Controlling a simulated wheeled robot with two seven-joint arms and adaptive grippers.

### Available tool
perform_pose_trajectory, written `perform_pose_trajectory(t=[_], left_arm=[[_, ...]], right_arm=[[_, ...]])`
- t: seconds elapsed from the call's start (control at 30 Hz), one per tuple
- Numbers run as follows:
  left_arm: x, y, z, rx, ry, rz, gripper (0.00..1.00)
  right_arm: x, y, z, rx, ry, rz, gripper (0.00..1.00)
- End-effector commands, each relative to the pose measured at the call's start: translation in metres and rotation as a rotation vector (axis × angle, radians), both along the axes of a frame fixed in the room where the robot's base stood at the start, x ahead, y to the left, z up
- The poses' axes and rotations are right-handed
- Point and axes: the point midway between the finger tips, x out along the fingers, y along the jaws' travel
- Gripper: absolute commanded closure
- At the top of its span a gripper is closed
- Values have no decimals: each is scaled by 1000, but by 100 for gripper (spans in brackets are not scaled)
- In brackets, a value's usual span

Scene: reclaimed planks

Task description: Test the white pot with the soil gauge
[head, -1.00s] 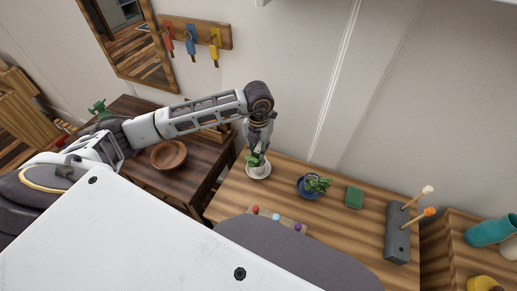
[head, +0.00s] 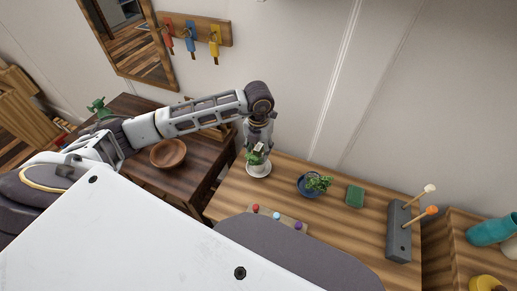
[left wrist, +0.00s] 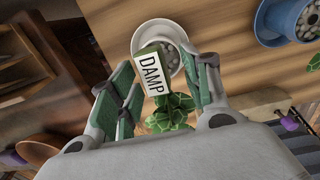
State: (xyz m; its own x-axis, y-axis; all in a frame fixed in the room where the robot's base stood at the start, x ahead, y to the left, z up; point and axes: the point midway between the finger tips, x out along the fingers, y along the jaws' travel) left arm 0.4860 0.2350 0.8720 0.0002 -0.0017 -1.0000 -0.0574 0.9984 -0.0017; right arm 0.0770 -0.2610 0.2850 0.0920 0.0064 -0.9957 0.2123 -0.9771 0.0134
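The white pot (head: 258,169) stands on a white saucer at the left end of the light plank table, with a green plant in it. The soil gauge (left wrist: 152,72) is a small green block whose white face reads DAMP. It stands at the white pot, its probe hidden, and its pale face also shows in the head view (head: 259,147). My left gripper (left wrist: 160,82) is just above the pot, its green-padded fingers spread on either side of the gauge with gaps showing. It also shows in the head view (head: 257,146). My right gripper is not in view.
A blue pot (head: 310,190) with a plant and a green block (head: 355,196) stand to the right. A board with red, blue and purple knobs (head: 277,215) lies in front. A grey holder (head: 398,232) with two sticks stands further right. A wooden bowl (head: 168,154) is on the dark table.

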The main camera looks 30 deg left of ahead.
Motion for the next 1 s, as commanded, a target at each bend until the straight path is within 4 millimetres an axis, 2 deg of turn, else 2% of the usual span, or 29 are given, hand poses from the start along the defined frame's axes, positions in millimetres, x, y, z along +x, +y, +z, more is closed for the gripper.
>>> perform_pose_trajectory(t=[0.23,0.47,1.0], left_arm=[[0,0,0,0,0,0,52],[0,0,5,0,0,0,52],[0,0,37,0,0,0,52]], right_arm=[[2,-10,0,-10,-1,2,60],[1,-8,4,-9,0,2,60],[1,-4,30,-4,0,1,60]])
